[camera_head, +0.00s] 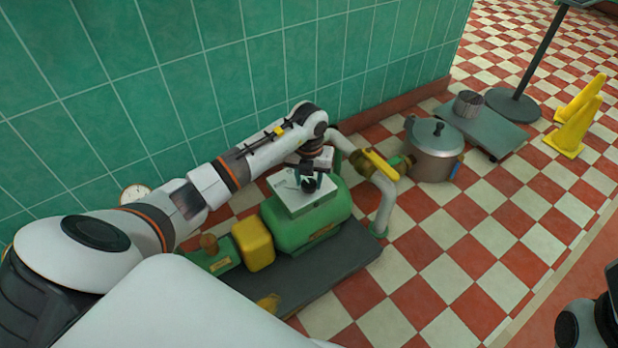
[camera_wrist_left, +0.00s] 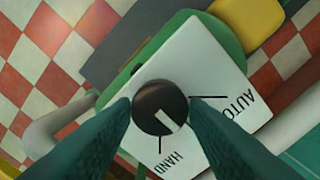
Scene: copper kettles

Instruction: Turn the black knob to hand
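The black knob (camera_wrist_left: 158,104) sits on a white plate (camera_wrist_left: 205,62) marked AUTO and HAND. Its white pointer line lies between the HAND tick and the AUTO tick. My left gripper (camera_wrist_left: 160,106) has one finger on each side of the knob, and both look pressed against it. In the head view the left gripper (camera_head: 309,184) comes down from above onto the pale box (camera_head: 290,203) on top of a green tank (camera_head: 312,228). The fingers hide part of the plate and the box.
A yellow block (camera_head: 253,245) stands beside the tank on a dark base (camera_head: 335,262). A pale pipe with a yellow lever (camera_head: 381,165) rises close to the right of my gripper. A metal pot (camera_head: 434,150) stands farther right. The green tiled wall (camera_head: 215,90) is close behind.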

